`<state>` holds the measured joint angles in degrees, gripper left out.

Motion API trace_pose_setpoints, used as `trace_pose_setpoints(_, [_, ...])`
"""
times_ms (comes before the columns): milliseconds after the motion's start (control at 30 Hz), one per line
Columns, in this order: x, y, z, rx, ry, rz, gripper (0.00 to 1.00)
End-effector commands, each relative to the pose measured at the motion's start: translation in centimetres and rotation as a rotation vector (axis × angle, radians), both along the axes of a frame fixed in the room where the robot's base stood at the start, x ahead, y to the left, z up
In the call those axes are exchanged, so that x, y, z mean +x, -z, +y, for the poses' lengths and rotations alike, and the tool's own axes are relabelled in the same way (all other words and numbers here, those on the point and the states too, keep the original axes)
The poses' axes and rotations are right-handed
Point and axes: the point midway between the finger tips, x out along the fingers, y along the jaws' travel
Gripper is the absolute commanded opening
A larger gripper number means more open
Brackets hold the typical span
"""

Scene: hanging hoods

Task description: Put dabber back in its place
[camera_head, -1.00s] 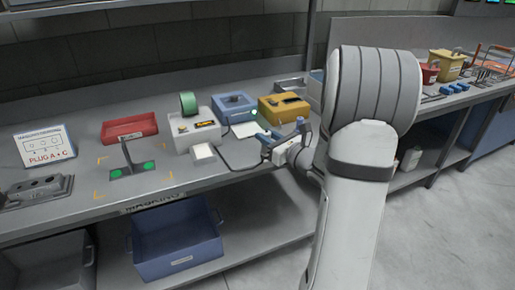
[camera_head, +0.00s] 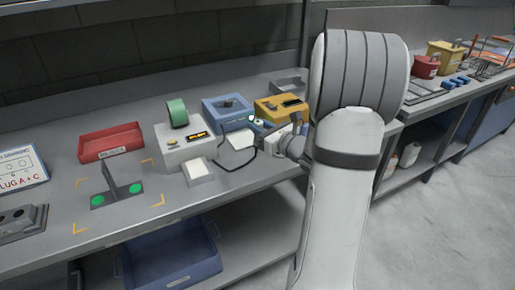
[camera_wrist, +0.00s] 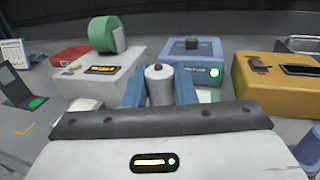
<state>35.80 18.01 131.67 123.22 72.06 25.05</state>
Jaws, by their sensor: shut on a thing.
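My gripper (camera_wrist: 159,88) is shut on the dabber (camera_wrist: 160,84), a pale grey cylinder with a small rounded top, standing upright between the two blue fingers in the wrist view. In the head view my gripper (camera_head: 264,127) is over the bench, just in front of the blue box and partly hidden by my arm. The blue box (camera_wrist: 208,49) has a dark knob on top and a lit green lamp, and stands behind the dabber. The lower end of the dabber is hidden behind my gripper's body.
A white box (camera_head: 174,155) with a green roll (camera_head: 177,113) stands left of the blue box. A yellow box (camera_head: 270,113) stands to the right. A red tray (camera_head: 111,143) and a grey stand (camera_head: 112,179) with green discs are farther left. A bluish-grey cylinder (camera_wrist: 306,139) shows near my gripper's right.

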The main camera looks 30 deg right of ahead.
Motion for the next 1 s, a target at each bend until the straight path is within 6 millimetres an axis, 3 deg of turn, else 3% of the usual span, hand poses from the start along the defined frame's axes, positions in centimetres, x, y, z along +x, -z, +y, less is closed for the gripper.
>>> trace_pose_setpoints(100, [0.0, 2.0, 0.0, 0.002, 0.000, 0.002, 0.10])
trace_pose_setpoints(267, [0.0, 3.0, 0.0, 0.001, 0.000, 0.000, 0.10])
trace_pose_setpoints(500, [0.0, 6.2, 0.0, 0.002, 0.001, 0.002, 0.10])
trace_pose_setpoints(867, [0.0, 6.6, 0.0, -0.002, 0.001, -0.002, 0.10])
trace_pose_setpoints(900, [0.0, 6.6, 0.0, -0.002, 0.001, -0.002, 0.26])
trace_pose_setpoints(1000, [0.0, 6.5, 0.0, -0.001, 0.001, -0.001, 0.34])
